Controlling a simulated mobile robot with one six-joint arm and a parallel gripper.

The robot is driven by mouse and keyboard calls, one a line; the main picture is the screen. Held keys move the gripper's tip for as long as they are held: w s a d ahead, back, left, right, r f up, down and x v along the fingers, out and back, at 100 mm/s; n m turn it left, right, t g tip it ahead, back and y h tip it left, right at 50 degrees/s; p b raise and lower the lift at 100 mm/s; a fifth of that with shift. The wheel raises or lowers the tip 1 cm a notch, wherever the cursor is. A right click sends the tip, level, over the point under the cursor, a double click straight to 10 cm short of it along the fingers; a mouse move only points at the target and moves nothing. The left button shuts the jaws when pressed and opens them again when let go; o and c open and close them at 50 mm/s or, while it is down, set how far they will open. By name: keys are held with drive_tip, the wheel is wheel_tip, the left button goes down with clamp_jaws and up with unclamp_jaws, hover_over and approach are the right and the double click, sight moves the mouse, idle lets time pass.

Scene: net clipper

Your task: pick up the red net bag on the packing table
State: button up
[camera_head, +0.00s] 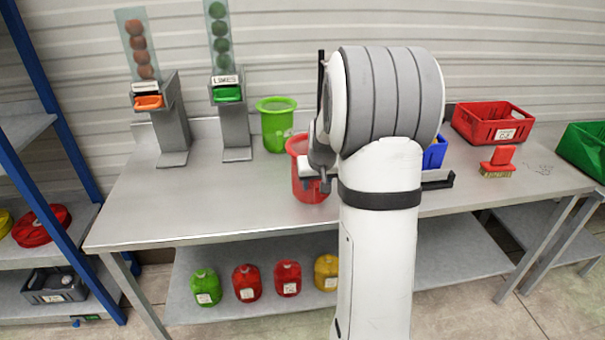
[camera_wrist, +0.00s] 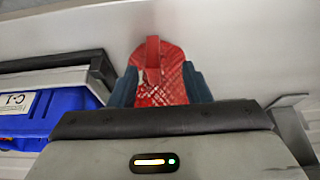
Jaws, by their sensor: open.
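The red net bag (camera_wrist: 172,88) shows in the wrist view, with mesh on its body and a flat red strip standing up at its middle. My gripper (camera_wrist: 159,68) is open, with one blue-grey finger on each side of the bag. The fingers look close to its sides; I cannot tell whether they touch it. The bag's lower part is hidden behind my gripper body. In the head view my arm hides the gripper, and I cannot make out the bag there. The packing table (camera_head: 190,205) is a grey metal bench.
A blue bin (camera_wrist: 50,112) labelled C-1 stands close left of my gripper in the wrist view. On the table are a red bucket (camera_head: 309,185), a green bucket (camera_head: 277,128), two dispensers with tubes, a red crate (camera_head: 490,125) and a red brush (camera_head: 499,159). The table's front left is clear.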

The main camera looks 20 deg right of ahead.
sight(317, 194)
drive_tip(key=shift+s+d+p+x, duration=0.1)
drive_tip(key=shift+p+x, duration=0.2)
drive_tip(key=shift+x, duration=1)
drive_tip(key=shift+s+d+p+x, duration=0.15)
drive_tip(key=shift+p+x, duration=0.2)
drive_tip(key=shift+x, duration=0.95)
drive_tip(key=shift+s+d+p+x, duration=0.1)
drive_tip(key=shift+p+x, duration=0.2)
drive_tip(key=shift+x, duration=1)
drive_tip(key=shift+f, duration=0.1)
drive_tip(key=shift+c, duration=0.4)
clamp_jaws()
